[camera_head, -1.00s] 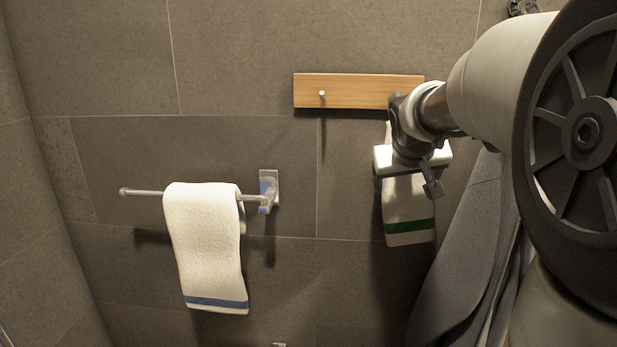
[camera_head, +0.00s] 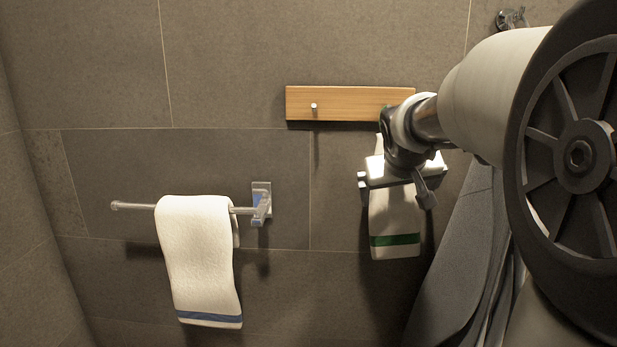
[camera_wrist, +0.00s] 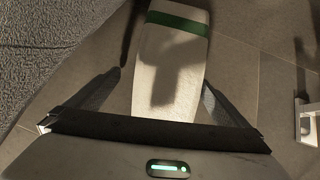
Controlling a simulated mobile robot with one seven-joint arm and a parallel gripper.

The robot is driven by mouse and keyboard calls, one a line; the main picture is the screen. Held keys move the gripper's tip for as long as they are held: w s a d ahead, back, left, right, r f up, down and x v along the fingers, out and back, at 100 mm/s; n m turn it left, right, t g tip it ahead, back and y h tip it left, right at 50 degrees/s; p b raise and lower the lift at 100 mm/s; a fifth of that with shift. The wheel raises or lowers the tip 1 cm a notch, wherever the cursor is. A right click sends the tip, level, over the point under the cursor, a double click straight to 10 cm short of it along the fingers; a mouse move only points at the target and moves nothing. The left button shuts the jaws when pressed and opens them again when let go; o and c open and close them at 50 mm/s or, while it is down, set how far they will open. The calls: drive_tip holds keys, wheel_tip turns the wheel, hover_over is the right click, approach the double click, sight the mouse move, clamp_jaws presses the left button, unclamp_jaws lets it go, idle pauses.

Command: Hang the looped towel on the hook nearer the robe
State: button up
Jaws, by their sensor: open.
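A white towel with a green stripe (camera_head: 395,222) hangs down behind my gripper (camera_head: 393,182), beside the robe. Its upper part is mostly hidden by my arm. In the wrist view the towel (camera_wrist: 180,60) lies between the two fingers of my gripper (camera_wrist: 160,92), which is open with a gap on each side. A wooden hook board (camera_head: 345,103) is on the wall above. Its left hook (camera_head: 314,107) is bare. The board's right end, nearer the robe, is behind my arm, so I cannot see that hook or whether the towel's loop is on it. The grey robe (camera_head: 462,245) hangs at right.
A metal towel bar (camera_head: 135,206) holds a white towel with a blue stripe (camera_head: 197,255) at left. A dark fixture (camera_head: 511,18) is on the wall at top right. The wall between bar and board is clear. The robe is close to my arm.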

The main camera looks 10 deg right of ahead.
drive_tip(key=v, duration=1.6)
drive_tip(key=s+a+f+n+g+y+p, duration=0.1)
drive_tip(key=s+a+f+y, duration=0.3)
drive_tip(key=s+a+f, duration=0.9)
wheel_tip(320, 180, down, 5)
drive_tip(key=s+n+g, duration=0.1)
drive_tip(key=s, duration=0.1)
drive_tip(key=shift+s+a+g+p, duration=0.3)
drive_tip(key=shift+s+a, duration=0.05)
drive_tip(key=shift+s, duration=0.05)
drive_tip(key=shift+r, duration=0.1)
drive_tip(key=shift+c, duration=0.3)
